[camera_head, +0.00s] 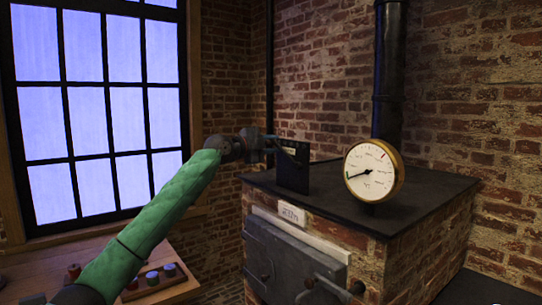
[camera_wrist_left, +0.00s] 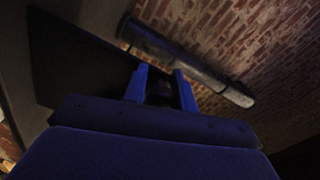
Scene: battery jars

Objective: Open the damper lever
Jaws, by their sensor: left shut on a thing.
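The damper lever (camera_head: 291,151) is a short grey rod at the upright black plate (camera_head: 293,176) on top of the brick stove. In the head view my left gripper (camera_head: 272,145) reaches in from the left and is at the lever's left end, beside the plate. My right gripper is not in view.
A round gauge (camera_head: 370,171) stands on the dark stove top (camera_head: 338,203), in front of a black flue pipe (camera_head: 389,75). The stove's front has a metal door (camera_head: 290,262). A wooden bench (camera_head: 45,276) with a tray of small jars (camera_head: 152,281) is at lower left.

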